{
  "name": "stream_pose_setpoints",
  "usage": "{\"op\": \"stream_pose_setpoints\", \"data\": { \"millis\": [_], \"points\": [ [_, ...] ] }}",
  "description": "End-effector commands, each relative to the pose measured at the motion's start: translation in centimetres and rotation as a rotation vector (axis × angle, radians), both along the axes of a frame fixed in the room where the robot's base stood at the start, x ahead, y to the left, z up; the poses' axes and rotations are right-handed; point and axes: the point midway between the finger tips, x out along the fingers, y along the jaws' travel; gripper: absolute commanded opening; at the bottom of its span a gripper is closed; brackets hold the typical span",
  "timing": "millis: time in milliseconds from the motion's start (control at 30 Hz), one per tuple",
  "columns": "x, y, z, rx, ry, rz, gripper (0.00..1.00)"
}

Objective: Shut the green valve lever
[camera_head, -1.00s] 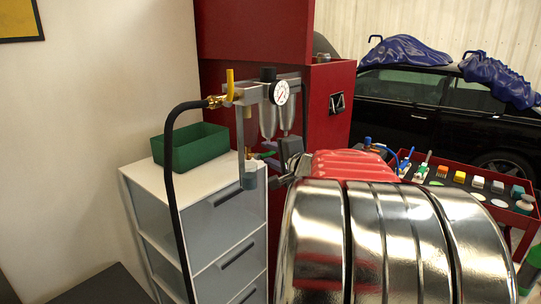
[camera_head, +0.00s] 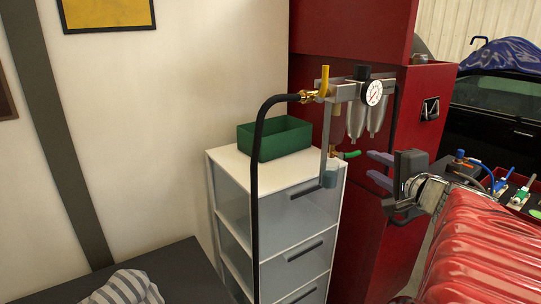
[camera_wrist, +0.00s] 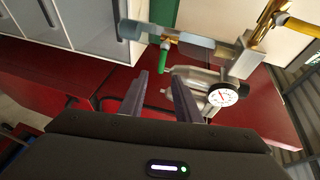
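The green valve lever (camera_head: 349,155) sticks out to the right from a small brass valve below the filter-regulator assembly, pointing roughly sideways. It also shows in the wrist view (camera_wrist: 165,56), lying beyond the fingertips and roughly in line with the gap between them. My gripper (camera_head: 371,165) is open and empty, just to the right of the lever in the head view. Its two fingers also show in the wrist view (camera_wrist: 160,77), spread apart. I see no clear contact between fingers and lever. A yellow lever (camera_head: 325,80) stands upright on the brass inlet at the top left.
A pressure gauge (camera_head: 373,92) and metal filter bowls (camera_head: 357,120) hang close above my fingers. A black hose (camera_head: 256,170) drops at the left. A drawer unit (camera_head: 232,166) with a green bin (camera_head: 285,147) stands left, a red cabinet (camera_head: 365,240) behind.

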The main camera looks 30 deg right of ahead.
Motion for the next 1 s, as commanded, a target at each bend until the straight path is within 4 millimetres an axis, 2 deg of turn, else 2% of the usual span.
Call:
{"op": "stream_pose_setpoints", "data": {
  "millis": [100, 267, 633, 733, 867, 1000],
  "points": [
    [-1.4, 0.3, 0.3, -0.002, -0.001, -0.003, 0.3],
    [-2.2, 0.7, 0.4, -0.001, 0.001, -0.001, 0.3],
    [-2.3, 0.8, 0.4, -0.001, 0.003, 0.001, 0.3],
    [-1.8, 1.3, 0.0, -0.008, 0.016, 0.019, 0.3],
    [-0.4, 3.5, -1.7, -0.045, 0.075, 0.087, 0.3],
    [1.9, 7.7, -4.6, -0.124, 0.177, 0.22, 0.3]
  ]
}}
